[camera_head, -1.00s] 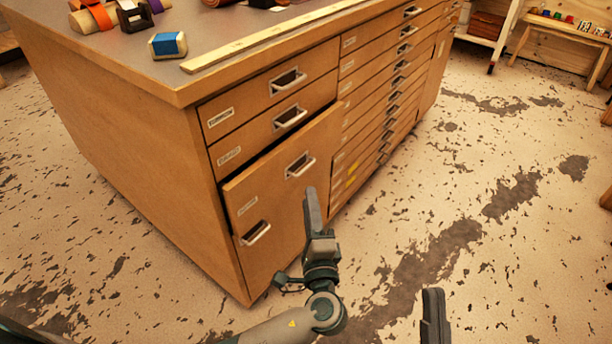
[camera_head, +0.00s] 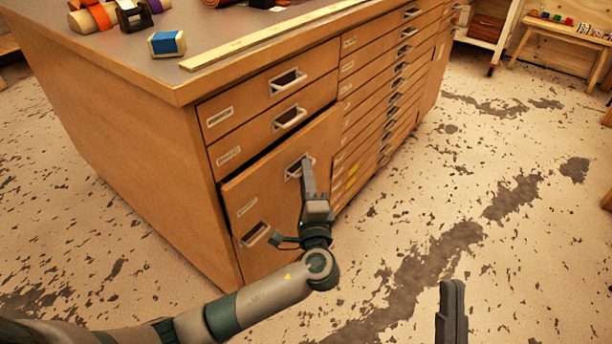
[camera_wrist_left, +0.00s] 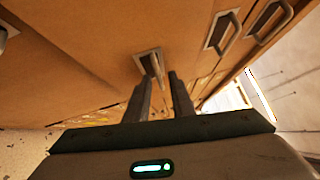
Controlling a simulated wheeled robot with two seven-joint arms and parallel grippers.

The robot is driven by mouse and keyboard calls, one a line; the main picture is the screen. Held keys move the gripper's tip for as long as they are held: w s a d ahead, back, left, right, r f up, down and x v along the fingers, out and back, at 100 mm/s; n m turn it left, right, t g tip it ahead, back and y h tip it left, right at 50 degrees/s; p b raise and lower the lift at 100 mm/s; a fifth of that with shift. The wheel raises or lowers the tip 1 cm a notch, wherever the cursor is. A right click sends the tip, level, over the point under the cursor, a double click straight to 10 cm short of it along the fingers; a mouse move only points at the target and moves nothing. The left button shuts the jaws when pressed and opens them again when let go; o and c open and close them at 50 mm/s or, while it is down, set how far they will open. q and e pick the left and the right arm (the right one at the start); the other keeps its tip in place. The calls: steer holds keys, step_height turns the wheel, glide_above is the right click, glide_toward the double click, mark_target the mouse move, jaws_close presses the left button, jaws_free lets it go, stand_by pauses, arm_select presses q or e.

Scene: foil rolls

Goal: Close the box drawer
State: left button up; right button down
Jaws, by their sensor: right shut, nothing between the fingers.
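The drawer (camera_head: 270,184) stands slightly out of the wooden cabinet in the left column, with a dark gap along its top edge. Its label is too small to read. Its metal handle (camera_head: 294,170) also shows in the left wrist view (camera_wrist_left: 149,62). My left gripper (camera_head: 308,168) is in front of the drawer, its fingertips overlapping the handle's right end in the head view. My right gripper (camera_head: 453,288) is shut and empty over the floor, away from the cabinet.
Two drawers (camera_head: 265,95) above sit flush. Another handle (camera_head: 255,235) is at the lower left. A column of shallow drawers (camera_head: 385,100) is to the right. The floor (camera_head: 500,220) at right is clear.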

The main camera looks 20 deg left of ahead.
arm_select(q)
jaws_close()
steer(key=shift+f, duration=0.1)
stand_by(1.1)
